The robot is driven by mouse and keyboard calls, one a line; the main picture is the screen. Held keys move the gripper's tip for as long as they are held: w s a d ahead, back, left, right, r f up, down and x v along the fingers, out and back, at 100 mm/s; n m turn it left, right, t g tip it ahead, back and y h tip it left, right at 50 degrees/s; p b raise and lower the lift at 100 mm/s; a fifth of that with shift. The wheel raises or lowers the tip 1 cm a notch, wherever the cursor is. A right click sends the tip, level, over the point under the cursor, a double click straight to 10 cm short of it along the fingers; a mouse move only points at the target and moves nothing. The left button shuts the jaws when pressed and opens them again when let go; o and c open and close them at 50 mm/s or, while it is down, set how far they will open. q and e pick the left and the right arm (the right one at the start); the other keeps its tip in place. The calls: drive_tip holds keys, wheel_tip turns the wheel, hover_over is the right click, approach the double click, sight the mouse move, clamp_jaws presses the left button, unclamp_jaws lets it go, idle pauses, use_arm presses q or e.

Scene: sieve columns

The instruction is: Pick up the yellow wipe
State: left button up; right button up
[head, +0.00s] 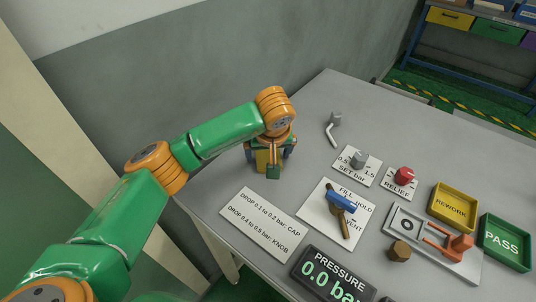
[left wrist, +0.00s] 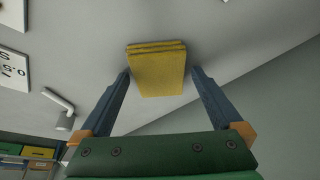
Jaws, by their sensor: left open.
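The yellow wipe (left wrist: 157,72) is a folded, layered pad. In the left wrist view it lies between the two blue fingers of my left gripper (left wrist: 160,74), with a gap on each side. In the head view my left gripper (head: 268,158) is low over the table's left part and points down. A yellow patch of the wipe (head: 262,161) shows there between the fingers, mostly hidden by the gripper. The gripper is open and not closed on the wipe. My right gripper is not in view.
On the grey table (head: 310,105) stand a pressure display (head: 330,278), an instruction card (head: 263,224), a blue-handled valve (head: 341,204), a red relief knob (head: 404,175), a fixture with an orange clamp (head: 455,243), a yellow REWORK tray (head: 453,207) and a green PASS tray (head: 505,243). A grey wall is close behind.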

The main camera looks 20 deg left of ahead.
use_arm(q)
drive_tip(key=shift+s, duration=0.1)
drive_tip(key=c, duration=1.3)
drive_tip(key=shift+r, duration=0.45)
drive_tip(key=shift+c, duration=0.2)
drive_tip(key=s+d+r, duration=0.2)
drive_tip(key=s+r, duration=1)
drive_tip(key=s, duration=0.2)
